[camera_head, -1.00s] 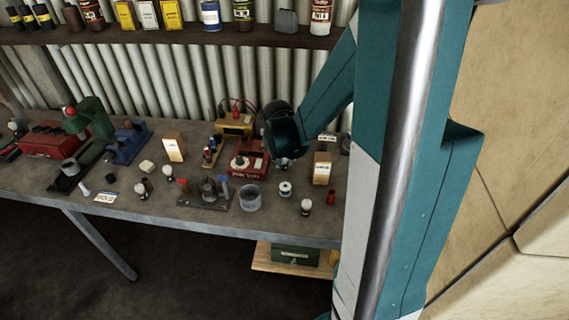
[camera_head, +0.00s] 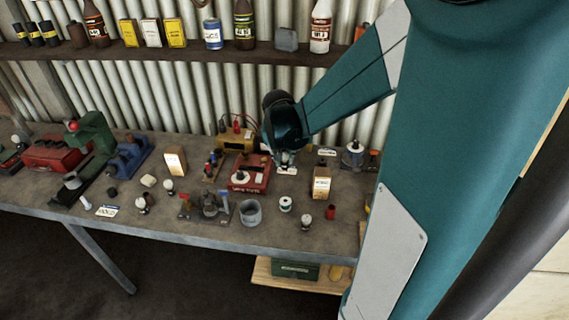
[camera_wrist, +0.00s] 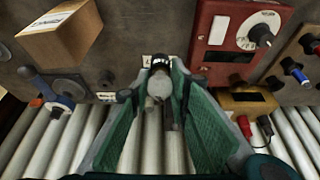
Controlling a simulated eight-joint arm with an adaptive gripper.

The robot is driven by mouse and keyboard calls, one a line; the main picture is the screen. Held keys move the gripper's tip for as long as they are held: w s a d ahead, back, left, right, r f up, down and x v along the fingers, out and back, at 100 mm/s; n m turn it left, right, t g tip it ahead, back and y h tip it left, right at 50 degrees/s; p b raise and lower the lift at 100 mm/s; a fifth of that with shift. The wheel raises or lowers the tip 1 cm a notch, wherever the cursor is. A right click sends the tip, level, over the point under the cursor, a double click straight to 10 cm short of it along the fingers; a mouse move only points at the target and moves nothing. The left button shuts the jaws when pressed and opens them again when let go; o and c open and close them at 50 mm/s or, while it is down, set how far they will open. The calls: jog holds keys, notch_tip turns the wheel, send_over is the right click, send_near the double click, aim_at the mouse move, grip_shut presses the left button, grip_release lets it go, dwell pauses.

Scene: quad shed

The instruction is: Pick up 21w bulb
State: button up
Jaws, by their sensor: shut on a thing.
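My gripper (camera_head: 284,158) is above the back of the bench, just right of the red tester. In the wrist view its two green fingers (camera_wrist: 160,92) are shut on a bulb (camera_wrist: 160,84) with pale glass and a dark cap. The cap points toward the bench. The bulb is small and mostly hidden under my gripper in the head view. A white label card (camera_head: 288,170) lies on the bench under it; its print cannot be read.
The red tester (camera_head: 238,187) stands left of my gripper, a yellow battery box (camera_head: 236,142) behind it. A cardboard box (camera_head: 321,190) stands to the right. A corrugated wall (camera_head: 190,100) is close behind.

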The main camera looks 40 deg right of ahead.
jog(key=shift+r, duration=0.8)
